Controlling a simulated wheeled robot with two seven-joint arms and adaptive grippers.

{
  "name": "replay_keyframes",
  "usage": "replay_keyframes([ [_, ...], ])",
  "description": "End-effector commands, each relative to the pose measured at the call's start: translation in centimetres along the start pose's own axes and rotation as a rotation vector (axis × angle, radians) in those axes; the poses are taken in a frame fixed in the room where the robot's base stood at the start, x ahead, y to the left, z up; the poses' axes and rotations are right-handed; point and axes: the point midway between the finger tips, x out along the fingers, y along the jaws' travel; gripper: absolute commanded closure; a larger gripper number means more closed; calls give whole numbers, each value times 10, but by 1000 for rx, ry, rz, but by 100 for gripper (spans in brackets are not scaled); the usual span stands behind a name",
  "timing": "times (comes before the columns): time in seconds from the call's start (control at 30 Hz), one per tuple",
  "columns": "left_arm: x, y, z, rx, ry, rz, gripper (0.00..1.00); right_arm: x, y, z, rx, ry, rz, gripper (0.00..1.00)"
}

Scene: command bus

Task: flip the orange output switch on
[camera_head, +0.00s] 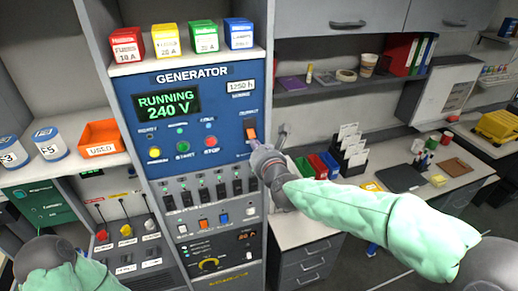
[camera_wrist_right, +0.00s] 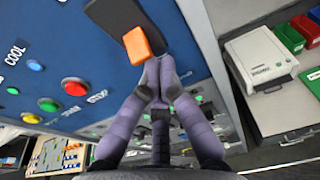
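The orange output switch (camera_head: 251,133) sits at the right edge of the blue generator panel (camera_head: 200,85), under a label. In the right wrist view the orange rocker (camera_wrist_right: 137,45) stands out of a dark housing. My right gripper (camera_head: 254,146) is just below the switch. In the right wrist view its purple fingers (camera_wrist_right: 158,65) are close together with their tips at the rocker's lower edge; I cannot tell if they touch it. Nothing shows between them. The display (camera_head: 166,105) reads RUNNING 240 V. My left arm shows at the lower left; its gripper is out of frame.
Green start (camera_head: 182,147) and red stop (camera_head: 211,142) buttons lie left of the switch. A row of black breakers (camera_head: 205,195) is below. Fuse boxes (camera_head: 165,41) stand on top. A desk (camera_head: 300,230) with card holders is at the right.

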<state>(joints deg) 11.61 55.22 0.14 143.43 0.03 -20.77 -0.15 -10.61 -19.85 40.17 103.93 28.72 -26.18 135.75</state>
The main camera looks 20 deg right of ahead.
Motion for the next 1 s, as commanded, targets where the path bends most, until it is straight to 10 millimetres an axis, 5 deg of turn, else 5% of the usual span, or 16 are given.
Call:
replay_keyframes([
  [1.0,-12,4,0,0,0,0,100,1,0,3,0,60,0,100],
])
